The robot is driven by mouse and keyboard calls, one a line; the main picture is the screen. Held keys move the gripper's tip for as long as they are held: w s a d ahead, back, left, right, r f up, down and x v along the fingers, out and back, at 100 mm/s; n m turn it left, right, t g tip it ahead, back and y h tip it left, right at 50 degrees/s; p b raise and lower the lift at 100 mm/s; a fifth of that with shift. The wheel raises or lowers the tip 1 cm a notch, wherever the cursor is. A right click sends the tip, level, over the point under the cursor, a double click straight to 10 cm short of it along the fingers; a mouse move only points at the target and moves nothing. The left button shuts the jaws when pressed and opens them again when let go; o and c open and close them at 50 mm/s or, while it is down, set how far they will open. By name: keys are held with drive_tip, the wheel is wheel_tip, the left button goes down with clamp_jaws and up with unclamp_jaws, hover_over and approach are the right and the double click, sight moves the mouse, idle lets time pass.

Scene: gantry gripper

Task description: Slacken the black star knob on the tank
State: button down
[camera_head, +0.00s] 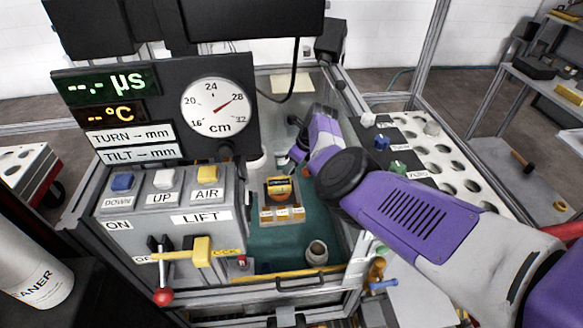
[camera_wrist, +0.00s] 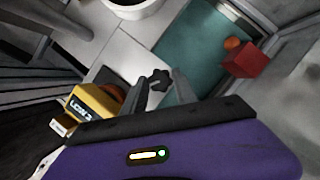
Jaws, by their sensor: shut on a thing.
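The black star knob (camera_wrist: 160,78) shows in the wrist view between the tips of my gripper (camera_wrist: 158,88). The two fingers are closed in on it, and part of it is hidden by them. In the head view my gripper (camera_head: 291,162) reaches down at the back of the tank (camera_head: 290,240), which has a green floor. The knob cannot be made out for sure in the head view, where my arm covers much of that area.
An orange and black device (camera_head: 279,188) and a grey cup-like part (camera_head: 316,252) are in the tank. A control box (camera_head: 165,215) with switches and a red-tipped lever (camera_head: 162,296) stands left. A panel with round holes (camera_head: 440,165) lies right. A red block (camera_wrist: 240,61) shows in the wrist view.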

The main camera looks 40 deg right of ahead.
drive_tip(key=n+y+b, duration=0.1)
drive_tip(key=n+b, duration=0.1)
drive_tip(key=shift+w+f+n, duration=0.1)
drive_tip(key=shift+n, duration=0.2)
drive_tip(key=shift+n+b, duration=0.4)
drive_tip(key=shift+b, duration=0.15)
drive_tip(key=shift+d, duration=0.1)
drive_tip(key=c, duration=1)
unclamp_jaws()
drive_tip(key=shift+o, duration=0.2)
drive_tip(key=shift+g, duration=0.3)
